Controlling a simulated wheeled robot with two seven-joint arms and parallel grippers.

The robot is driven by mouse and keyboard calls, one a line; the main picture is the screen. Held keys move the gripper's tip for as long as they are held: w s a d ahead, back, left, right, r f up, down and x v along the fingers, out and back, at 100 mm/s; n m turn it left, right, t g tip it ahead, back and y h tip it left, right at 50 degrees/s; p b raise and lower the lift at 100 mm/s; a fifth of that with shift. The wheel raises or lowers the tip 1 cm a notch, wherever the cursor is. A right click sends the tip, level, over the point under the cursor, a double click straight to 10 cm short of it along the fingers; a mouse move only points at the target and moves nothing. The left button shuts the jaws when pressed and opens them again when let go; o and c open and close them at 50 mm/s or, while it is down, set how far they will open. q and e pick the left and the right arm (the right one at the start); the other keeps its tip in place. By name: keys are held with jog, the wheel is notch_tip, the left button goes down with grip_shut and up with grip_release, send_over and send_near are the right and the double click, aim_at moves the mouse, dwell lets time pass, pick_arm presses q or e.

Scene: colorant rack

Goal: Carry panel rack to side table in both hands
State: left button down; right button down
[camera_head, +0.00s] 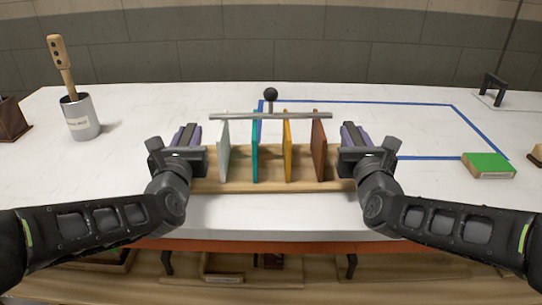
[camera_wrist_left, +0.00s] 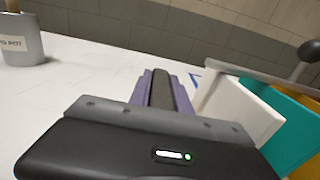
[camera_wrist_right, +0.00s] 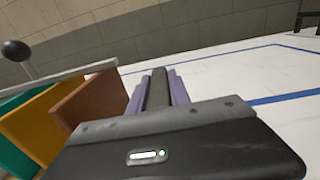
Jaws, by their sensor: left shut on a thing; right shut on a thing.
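The panel rack (camera_head: 270,185) has a wooden base, a grey top bar and upright white, teal, yellow and brown panels. It is in front of me at the near side of the white table (camera_head: 130,165). My left gripper (camera_head: 186,135) is shut at the rack's left end, and my right gripper (camera_head: 352,135) is shut at its right end. The white panel (camera_wrist_left: 240,108) shows beside the left gripper and the brown panel (camera_wrist_right: 95,105) beside the right one. The gripped parts of the rack are hidden. I cannot tell whether the base touches the table.
A blue tape outline (camera_head: 452,105) lies on the table behind and right of the rack. A metal cup (camera_head: 82,122) with a wooden-handled tool stands left. A green-topped block (camera_head: 488,165) lies right, and a black handle (camera_head: 492,88) is at the back right. A black ball knob (camera_head: 270,94) shows behind the bar.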

pick_arm(q)
jog(key=shift+r, duration=0.15)
pick_arm(e)
jog(key=shift+r, duration=0.2)
